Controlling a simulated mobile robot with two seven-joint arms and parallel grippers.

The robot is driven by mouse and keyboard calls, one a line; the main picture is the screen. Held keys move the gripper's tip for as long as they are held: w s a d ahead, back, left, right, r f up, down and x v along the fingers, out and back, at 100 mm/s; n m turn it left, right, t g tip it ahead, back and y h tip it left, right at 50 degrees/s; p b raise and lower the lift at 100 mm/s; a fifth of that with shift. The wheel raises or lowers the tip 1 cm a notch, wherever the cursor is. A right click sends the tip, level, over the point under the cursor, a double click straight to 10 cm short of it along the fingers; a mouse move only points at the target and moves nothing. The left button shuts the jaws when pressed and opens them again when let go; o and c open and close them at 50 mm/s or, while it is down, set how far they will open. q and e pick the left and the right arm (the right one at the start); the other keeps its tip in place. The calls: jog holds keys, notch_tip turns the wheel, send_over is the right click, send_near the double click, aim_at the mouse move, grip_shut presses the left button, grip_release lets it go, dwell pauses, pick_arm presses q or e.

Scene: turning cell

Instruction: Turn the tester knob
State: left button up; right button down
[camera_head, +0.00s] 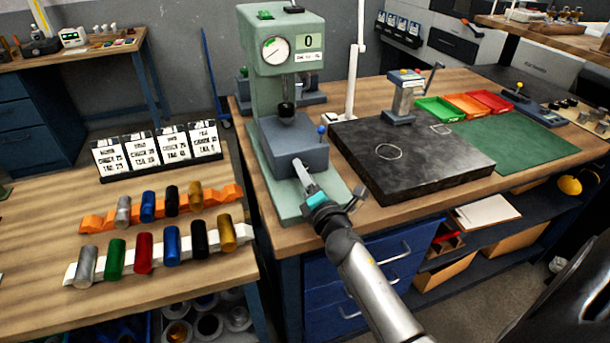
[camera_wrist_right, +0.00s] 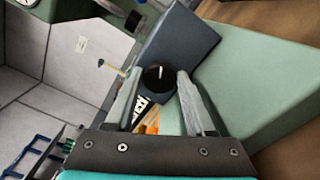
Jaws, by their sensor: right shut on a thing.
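The tester (camera_head: 282,80) is a pale green press-like machine with a round dial, a display reading 0 and a grey block (camera_head: 292,142) on its base. In the right wrist view, the black round tester knob (camera_wrist_right: 159,84) with a white pointer mark sits on the grey block's face. My right gripper (camera_wrist_right: 158,92) has one finger on each side of the knob and is shut on it. In the head view the right gripper (camera_head: 303,176) reaches the block's front, and the knob is hidden there. My left gripper is not in view.
A blue-tipped lever (camera_head: 321,131) stands beside the block. A dark stone plate (camera_head: 410,160) lies to the right, with a green mat (camera_head: 515,140) beyond. Coloured cylinders lie on an orange rack (camera_head: 95,222) and a white rack (camera_head: 180,257) on the left table.

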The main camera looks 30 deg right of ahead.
jog(key=shift+m, duration=2.2)
jog(key=shift+c, duration=1.4)
grip_release()
jog(key=shift+f, duration=0.1)
